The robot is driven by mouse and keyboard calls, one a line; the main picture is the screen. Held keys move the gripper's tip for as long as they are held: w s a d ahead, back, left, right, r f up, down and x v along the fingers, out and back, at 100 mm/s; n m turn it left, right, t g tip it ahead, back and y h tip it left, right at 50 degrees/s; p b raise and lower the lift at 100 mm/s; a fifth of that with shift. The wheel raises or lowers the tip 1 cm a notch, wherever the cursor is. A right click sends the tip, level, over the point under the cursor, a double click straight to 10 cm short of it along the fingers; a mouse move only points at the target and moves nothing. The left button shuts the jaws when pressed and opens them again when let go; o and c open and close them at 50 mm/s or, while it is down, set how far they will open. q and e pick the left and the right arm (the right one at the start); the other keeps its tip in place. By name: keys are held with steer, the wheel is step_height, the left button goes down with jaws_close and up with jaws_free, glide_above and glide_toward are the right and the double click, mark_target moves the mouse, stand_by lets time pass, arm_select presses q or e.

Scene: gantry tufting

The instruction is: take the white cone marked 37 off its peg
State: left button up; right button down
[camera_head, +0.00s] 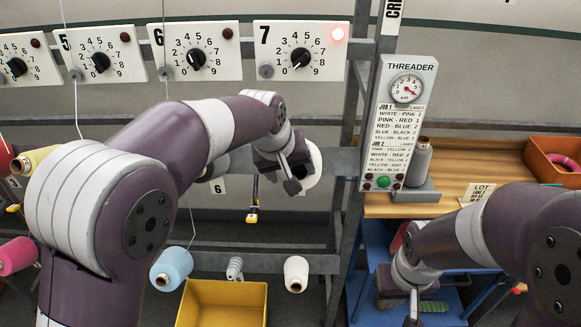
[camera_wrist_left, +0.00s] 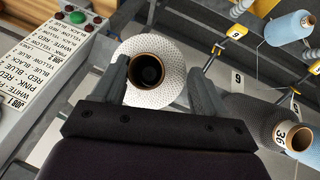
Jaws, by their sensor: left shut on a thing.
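My left gripper (camera_head: 291,184) is at the rack below panel 7, shut on a white cone (camera_head: 314,165) partly hidden behind it. In the left wrist view the white cone (camera_wrist_left: 168,55) sits between the two fingers of my left gripper (camera_wrist_left: 158,88), its brown core ring with a dark hole facing the camera. No number is readable on it. Whether a peg is inside it cannot be told. My right gripper (camera_head: 413,306) is at the lower edge of the head view, partly cut off, its jaw opening unclear.
A grey cone marked 36 (camera_wrist_left: 265,122) and a light blue cone (camera_wrist_left: 288,28) are near in the wrist view. The threader panel (camera_head: 405,80) stands right of my left gripper. A yellow bin (camera_head: 222,305) is below. Panel 7 (camera_head: 300,30) has a lit red lamp.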

arm_select(q)
steer(key=s+r+p, duration=0.1)
steer(key=s+r, duration=0.6)
steer(key=s, duration=0.4)
steer(key=shift+r+p, duration=0.35)
steer(key=shift+r, duration=0.05)
stand_by(0.4)
steer(key=shift+w, duration=0.15)
